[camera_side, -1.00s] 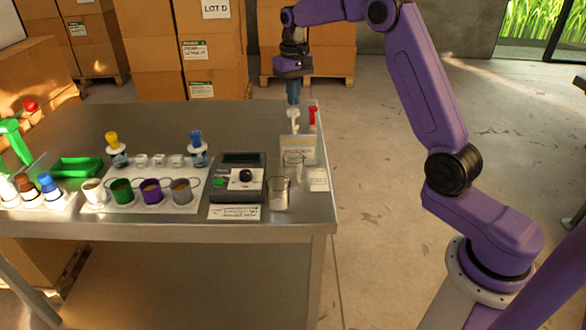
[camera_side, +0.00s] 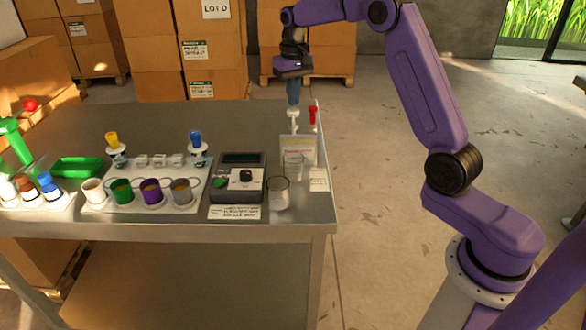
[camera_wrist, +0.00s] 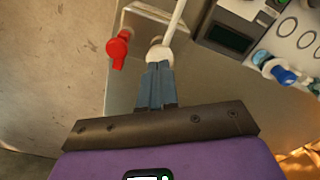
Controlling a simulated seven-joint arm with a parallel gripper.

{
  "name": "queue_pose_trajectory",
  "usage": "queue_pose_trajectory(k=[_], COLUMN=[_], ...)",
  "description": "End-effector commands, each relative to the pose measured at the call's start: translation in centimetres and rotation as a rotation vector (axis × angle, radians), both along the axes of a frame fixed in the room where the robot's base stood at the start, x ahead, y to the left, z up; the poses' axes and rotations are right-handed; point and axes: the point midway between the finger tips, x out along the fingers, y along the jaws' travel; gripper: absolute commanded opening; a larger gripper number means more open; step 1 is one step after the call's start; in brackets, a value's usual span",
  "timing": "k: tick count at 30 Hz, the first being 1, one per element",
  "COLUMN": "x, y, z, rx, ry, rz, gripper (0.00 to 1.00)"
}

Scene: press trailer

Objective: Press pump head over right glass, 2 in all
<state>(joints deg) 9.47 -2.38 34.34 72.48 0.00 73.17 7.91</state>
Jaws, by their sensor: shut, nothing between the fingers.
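A dispenser box (camera_side: 298,150) with a label stands at the right end of the table. My gripper (camera_side: 293,103) is shut and empty, pointing down right above the white head. In the wrist view, its fingertips (camera_wrist: 155,66) meet or nearly meet the white head (camera_wrist: 160,53); contact is unclear. The red head (camera_wrist: 118,48) is to their left, apart. A clear glass (camera_side: 279,194) stands in front; another clear glass (camera_side: 293,162) appears close to the box.
A grey device (camera_side: 238,178) with a display and knob stands left of the glasses. Further left are a white tray of coloured cups (camera_side: 150,190), yellow-topped (camera_side: 112,140) and blue-topped (camera_side: 196,138) bottles, and a green tray (camera_side: 77,167). The table's right edge is close to the dispenser.

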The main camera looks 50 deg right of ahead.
Motion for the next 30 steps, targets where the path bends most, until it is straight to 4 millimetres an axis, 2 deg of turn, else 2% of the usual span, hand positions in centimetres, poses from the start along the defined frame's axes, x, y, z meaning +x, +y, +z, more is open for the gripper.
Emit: queue_pose_trajectory(k=[14,30], x=[0.0,0.0], y=[0.0,0.0], z=[-0.1,-1.7], rx=[0.000,0.000], ry=[0.000,0.001], rz=[0.000,0.000], gripper=[0.00,0.00])
